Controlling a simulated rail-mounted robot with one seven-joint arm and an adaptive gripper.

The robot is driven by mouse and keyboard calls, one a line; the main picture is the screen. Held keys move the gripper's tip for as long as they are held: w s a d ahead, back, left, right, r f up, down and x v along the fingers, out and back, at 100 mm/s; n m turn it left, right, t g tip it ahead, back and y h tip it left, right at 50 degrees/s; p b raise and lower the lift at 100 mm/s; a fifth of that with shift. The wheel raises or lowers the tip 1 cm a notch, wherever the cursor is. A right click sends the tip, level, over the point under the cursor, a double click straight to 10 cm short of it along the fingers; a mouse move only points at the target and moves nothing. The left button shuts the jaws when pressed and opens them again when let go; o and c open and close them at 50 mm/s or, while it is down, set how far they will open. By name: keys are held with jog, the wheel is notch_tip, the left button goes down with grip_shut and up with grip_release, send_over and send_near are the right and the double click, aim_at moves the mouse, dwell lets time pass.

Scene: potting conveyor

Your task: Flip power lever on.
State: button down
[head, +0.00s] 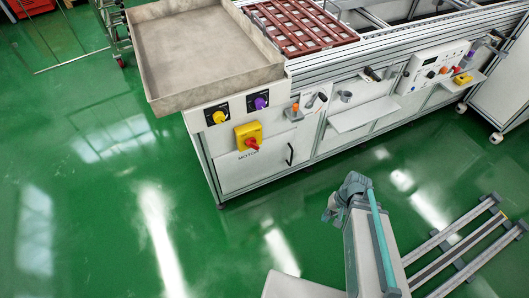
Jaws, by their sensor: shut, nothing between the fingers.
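The conveyor bench carries several controls on its front, and I cannot read which one is the power lever. One dark-handled lever (317,100) sticks out from a small white plate, right of an orange-topped part. Another black-handled lever (371,74) sits further right, above a white shelf. A red rotary handle on a yellow box (249,138) stands above the word MOTOR. I cannot tell from here whether either lever is on or off. A grey arm with a teal stripe (383,235) is mine, well in front of the bench.
A grey tray (205,50) overhangs the bench's left end, above yellow (219,117) and purple (260,103) knobs. White shelves (364,115) jut from the front. A control panel (434,68) is further right. Green floor lies clear before the bench; rails (455,250) run at lower right.

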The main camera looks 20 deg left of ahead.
jog(key=w+a+r+n+t+y+b, duration=0.1)
jog(key=w+a+r+t+y+b, duration=0.35)
jog(key=w+a+b, duration=0.8)
jog(key=w+a+r+n+y, duration=0.1)
jog(key=w+a+r+y, duration=0.1)
jog(key=r, duration=0.5)
jog(key=w+a+r+n+y, duration=0.1)
jog(key=w+a+r+y, duration=0.1)
jog(key=r, duration=0.6)
jog(key=shift+w+a+r+n+g+y, duration=0.25)
jog(key=shift+a+n+g+y, duration=0.2)
jog(key=shift+a+y, duration=0.45)
